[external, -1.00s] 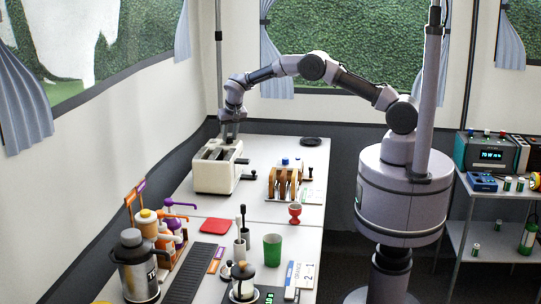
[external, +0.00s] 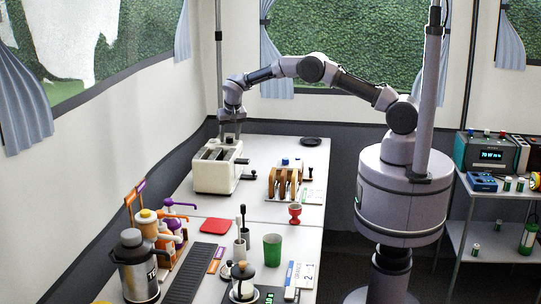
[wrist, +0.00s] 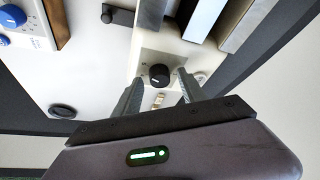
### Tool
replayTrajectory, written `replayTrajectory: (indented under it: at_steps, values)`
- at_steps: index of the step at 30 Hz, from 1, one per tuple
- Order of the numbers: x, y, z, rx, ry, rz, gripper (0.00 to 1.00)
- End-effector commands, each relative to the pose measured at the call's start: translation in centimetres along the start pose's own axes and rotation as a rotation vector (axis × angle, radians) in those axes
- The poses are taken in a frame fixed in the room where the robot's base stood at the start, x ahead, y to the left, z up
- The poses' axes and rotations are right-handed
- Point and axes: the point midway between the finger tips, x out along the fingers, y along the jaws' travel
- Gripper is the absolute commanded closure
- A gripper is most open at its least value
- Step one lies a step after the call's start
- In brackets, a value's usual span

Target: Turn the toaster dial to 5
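The cream toaster (external: 213,178) stands on the white table, with long slots on top and black levers on its right side. Its black dial (wrist: 159,76) shows in the wrist view on the end panel. The dial's number marks are too small to read. The dial is hidden in the external view. My gripper (wrist: 160,97) is open, its two grey fingers pointing at the dial, one on each side of it in the picture. I cannot tell whether they touch it. In the external view my gripper (external: 230,130) is at the toaster's far end.
A rack with bread slices (external: 284,182) and a blue-knobbed device (wrist: 14,17) stand beside the toaster. A black disc (external: 311,141) lies at the table's far edge. A red egg cup (external: 295,213), green cup (external: 272,248) and dispensers stand nearer the camera. The wall is close on the left.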

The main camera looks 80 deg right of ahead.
Motion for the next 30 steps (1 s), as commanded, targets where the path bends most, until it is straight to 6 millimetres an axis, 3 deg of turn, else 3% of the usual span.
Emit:
replayTrajectory:
  at_steps: [5, 8, 21, 25, 30]
  values:
    - [-0.3, 0.0, -0.1, 0.000, 0.001, -0.001, 0.51]
    - [-1.7, -0.1, -0.1, 0.000, 0.002, -0.002, 0.51]
    - [-14.8, 0.0, -0.2, 0.000, 0.002, -0.002, 0.51]
    - [-16.8, 0.0, -0.1, -0.001, 0.001, -0.001, 0.51]
    - [-17.5, 0.0, 0.0, -0.001, 0.000, 0.000, 0.51]
